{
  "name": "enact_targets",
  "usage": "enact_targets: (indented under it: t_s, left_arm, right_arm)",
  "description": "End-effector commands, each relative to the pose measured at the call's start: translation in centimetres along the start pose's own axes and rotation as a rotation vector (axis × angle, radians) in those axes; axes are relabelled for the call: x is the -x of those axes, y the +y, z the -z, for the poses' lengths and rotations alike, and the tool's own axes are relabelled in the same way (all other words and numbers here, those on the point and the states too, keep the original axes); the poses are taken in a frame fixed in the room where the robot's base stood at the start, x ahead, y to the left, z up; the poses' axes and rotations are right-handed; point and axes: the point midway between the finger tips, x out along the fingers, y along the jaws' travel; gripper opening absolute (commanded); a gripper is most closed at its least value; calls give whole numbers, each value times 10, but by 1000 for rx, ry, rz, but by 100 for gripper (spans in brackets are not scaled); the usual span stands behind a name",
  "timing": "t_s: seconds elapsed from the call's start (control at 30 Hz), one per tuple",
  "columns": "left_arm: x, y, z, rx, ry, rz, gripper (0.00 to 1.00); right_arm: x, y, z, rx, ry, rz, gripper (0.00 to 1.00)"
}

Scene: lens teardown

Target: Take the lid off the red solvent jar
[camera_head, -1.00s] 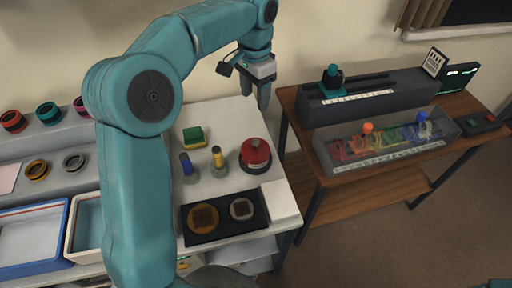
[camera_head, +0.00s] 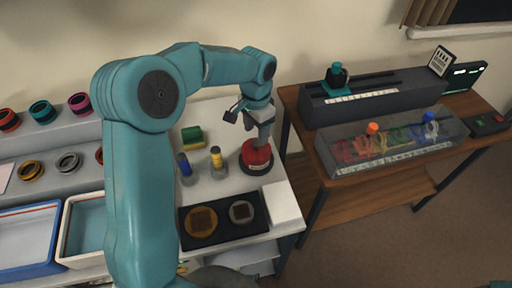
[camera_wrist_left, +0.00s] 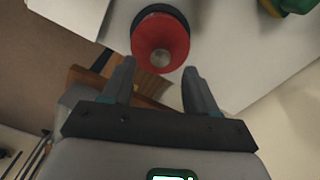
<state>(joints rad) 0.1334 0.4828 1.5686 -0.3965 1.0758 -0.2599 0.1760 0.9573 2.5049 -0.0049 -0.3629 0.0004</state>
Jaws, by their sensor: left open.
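The red solvent jar (camera_head: 256,158) stands on the white bench near its right edge, with a dark ring around its base. My right gripper is not in view.
A blue-capped bottle (camera_head: 185,166) and a yellow-banded bottle (camera_head: 216,158) stand left of the jar. A green and yellow sponge (camera_head: 192,136) lies behind them. A black tray (camera_head: 222,230) with two round parts lies in front. A wooden table (camera_head: 308,140) stands to the right.

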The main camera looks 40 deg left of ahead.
Motion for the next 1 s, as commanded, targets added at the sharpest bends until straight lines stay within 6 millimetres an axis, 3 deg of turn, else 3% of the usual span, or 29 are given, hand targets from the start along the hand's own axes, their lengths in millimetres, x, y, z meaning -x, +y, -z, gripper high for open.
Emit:
enact_targets:
  t_s: [0.2, 0.5, 0.67, 0.7, 1.0]
  left_arm:
    - [-34, 0, 0, 1, -3, -2, 58]
    - [-40, -1, 0, 1, 0, 0, 58]
    - [-40, -1, 0, 1, 0, 0, 6]
    - [-40, -1, 0, 1, 0, 0, 0]
    - [-38, -1, 0, 1, 1, 0, 0]
  right_arm:
    - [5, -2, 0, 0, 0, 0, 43]
    - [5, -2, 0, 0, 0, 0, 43]
    - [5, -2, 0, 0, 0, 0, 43]
    - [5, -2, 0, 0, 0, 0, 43]
    - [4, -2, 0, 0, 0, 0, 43]
